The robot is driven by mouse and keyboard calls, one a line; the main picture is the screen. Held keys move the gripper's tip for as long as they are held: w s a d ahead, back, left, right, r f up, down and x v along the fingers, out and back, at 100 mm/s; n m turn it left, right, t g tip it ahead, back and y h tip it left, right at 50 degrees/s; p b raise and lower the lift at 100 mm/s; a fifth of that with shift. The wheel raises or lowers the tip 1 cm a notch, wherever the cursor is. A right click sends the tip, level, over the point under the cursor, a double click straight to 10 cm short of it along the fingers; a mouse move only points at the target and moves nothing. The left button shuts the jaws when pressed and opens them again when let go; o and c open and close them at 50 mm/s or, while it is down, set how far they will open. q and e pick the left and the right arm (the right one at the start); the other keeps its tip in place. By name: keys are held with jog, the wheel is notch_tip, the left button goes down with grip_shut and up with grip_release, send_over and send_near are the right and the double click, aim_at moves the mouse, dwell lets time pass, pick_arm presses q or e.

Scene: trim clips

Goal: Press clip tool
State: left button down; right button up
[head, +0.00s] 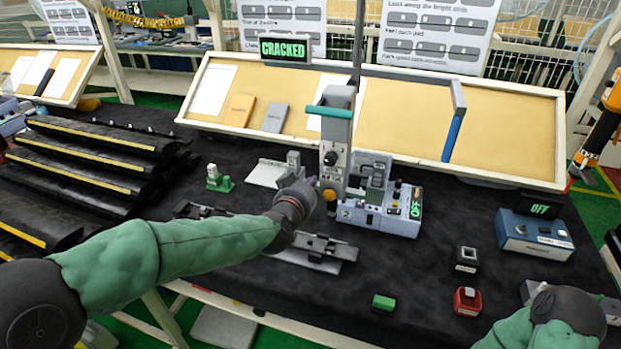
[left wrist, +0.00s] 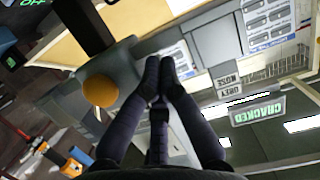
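The press tool (head: 336,150) is a grey upright column with a teal-green handle bar (head: 330,112) at its top. It stands on a pale blue base (head: 388,212) with knobs and a green OFF display. My left gripper (head: 312,186) is at the left side of the column, partly hidden by its own wrist. In the left wrist view its dark fingers (left wrist: 160,68) have their tips together with nothing seen between them. An orange knob (left wrist: 100,91) is beside the fingertips there. My right gripper is out of sight; only my right forearm shows at the bottom right.
A sign (head: 286,49) reads CRACKED. Dark trim strips (head: 80,160) lie at left. A grey fixture (head: 318,250) sits before the press.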

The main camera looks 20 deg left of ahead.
pick_arm(q)
notch_tip(320, 180, down, 13)
jog(key=b, duration=0.8)
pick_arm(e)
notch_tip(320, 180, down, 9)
pick_arm(q)
jog(key=shift+r, duration=0.2)
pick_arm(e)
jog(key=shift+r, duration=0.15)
pick_arm(q)
jog(key=s+r+p, duration=0.5)
jog(key=s+r, duration=0.1)
jog(key=s, duration=0.3)
jog(key=shift+s+a, duration=0.15)
jog(key=shift+s, duration=0.2)
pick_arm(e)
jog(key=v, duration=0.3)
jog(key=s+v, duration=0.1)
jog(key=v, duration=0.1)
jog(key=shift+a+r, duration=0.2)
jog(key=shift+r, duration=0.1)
